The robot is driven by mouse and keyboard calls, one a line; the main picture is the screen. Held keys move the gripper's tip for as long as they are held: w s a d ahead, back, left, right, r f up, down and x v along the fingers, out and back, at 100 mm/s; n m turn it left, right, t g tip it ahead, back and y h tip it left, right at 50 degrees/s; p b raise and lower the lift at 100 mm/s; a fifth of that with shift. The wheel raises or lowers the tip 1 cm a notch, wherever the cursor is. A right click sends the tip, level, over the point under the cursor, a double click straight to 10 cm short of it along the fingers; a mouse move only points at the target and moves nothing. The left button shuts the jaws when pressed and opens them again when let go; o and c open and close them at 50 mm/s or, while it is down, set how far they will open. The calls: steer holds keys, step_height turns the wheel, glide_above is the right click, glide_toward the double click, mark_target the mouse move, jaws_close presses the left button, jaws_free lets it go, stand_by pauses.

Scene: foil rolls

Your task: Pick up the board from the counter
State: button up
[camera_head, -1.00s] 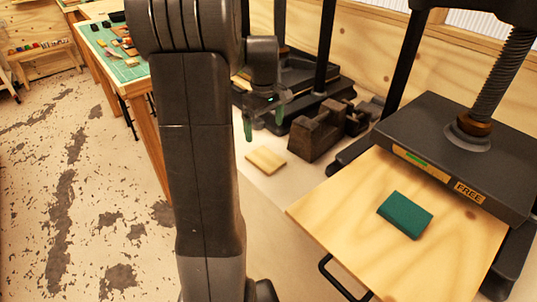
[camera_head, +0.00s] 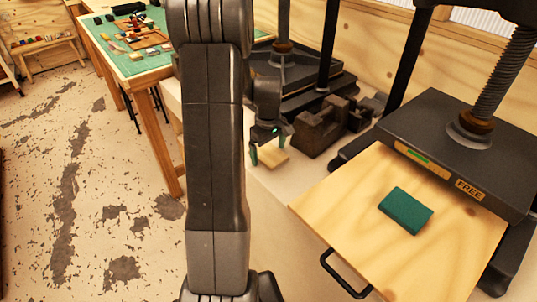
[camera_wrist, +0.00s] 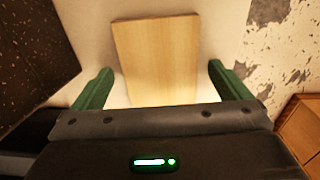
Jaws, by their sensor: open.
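The board is a small pale wooden rectangle (camera_head: 273,157) lying flat on the light counter (camera_head: 278,190) in the head view, left of the dark metal vise-like block. My gripper (camera_head: 270,155), with green fingers, is just above the board. In the wrist view the board (camera_wrist: 158,58) lies between and ahead of my open fingers (camera_wrist: 155,88), its near end hidden by my gripper's body. The left finger and the right finger stand apart on either side of it, with gaps to both edges. I cannot tell the exact height of the fingertips over the counter.
A black screw press (camera_head: 450,140) stands at the right, with a wooden tray (camera_head: 350,215) holding a green block (camera_head: 406,210). A rusty block (camera_head: 325,128) and another press (camera_head: 300,85) are close behind the board. A green-topped workbench (camera_head: 135,65) stands at left.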

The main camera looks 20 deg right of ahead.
steer(key=shift+c, duration=0.3)
steer(key=c, duration=1)
steer(key=shift+r, duration=0.1)
